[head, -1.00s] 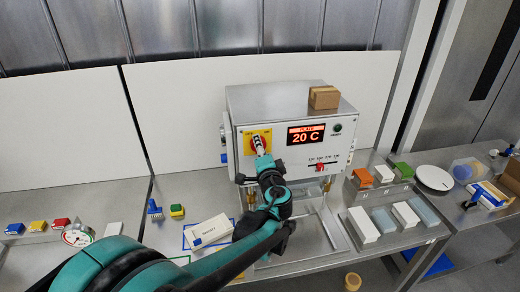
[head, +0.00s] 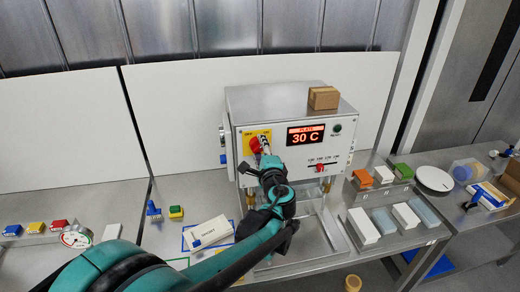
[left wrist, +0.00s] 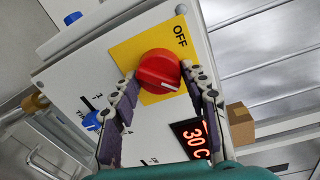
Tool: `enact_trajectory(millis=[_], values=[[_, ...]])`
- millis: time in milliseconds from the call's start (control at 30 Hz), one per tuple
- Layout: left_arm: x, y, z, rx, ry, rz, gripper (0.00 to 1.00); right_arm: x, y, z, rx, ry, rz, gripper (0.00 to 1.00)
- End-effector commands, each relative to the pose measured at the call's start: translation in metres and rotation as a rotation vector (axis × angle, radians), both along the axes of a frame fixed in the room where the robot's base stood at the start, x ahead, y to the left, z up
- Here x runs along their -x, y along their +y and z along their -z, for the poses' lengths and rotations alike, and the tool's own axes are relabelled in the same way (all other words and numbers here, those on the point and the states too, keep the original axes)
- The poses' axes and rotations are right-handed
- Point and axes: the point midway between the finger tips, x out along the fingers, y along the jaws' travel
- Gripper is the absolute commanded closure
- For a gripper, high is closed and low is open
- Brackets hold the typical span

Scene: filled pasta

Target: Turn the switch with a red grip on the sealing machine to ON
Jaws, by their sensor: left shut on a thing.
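The sealing machine (head: 291,98) is a grey box with a white front. Its switch has a red grip (left wrist: 158,70) on a yellow plate (left wrist: 128,50) marked OFF in the left wrist view. The red grip also shows in the head view (head: 255,145), partly covered by my fingers. A white line on the grip points away from the OFF lettering. The ON mark cannot be read. My left gripper (left wrist: 160,78) is shut on the red grip, one finger on each side. My right gripper is not in view.
The display (head: 305,134) reads 30 C. A cardboard box (head: 323,98) sits on the machine's top. Coloured blocks stand at right.

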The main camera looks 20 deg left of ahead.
Motion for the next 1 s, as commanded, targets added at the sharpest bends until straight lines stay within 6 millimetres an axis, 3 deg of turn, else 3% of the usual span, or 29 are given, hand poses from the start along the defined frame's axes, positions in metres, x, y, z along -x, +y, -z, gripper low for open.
enact_trajectory(millis=[333,367,400,433,767,1000], values=[[0.000,0.000,0.000,-0.002,0.002,0.001,0.84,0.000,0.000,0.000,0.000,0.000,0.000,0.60],[0.000,0.000,0.000,-0.002,0.002,0.001,0.48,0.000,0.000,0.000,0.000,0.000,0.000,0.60],[0.000,0.000,0.000,-0.002,0.002,0.001,0.37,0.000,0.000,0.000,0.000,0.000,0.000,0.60],[0.000,0.000,0.000,-0.002,0.002,0.000,0.34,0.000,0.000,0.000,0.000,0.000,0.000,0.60],[0.002,-0.002,0.000,-0.001,0.001,0.001,0.34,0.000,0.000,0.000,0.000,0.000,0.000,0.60],[0.032,-0.025,-0.002,-0.001,0.000,0.005,0.34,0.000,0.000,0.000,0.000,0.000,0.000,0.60]])
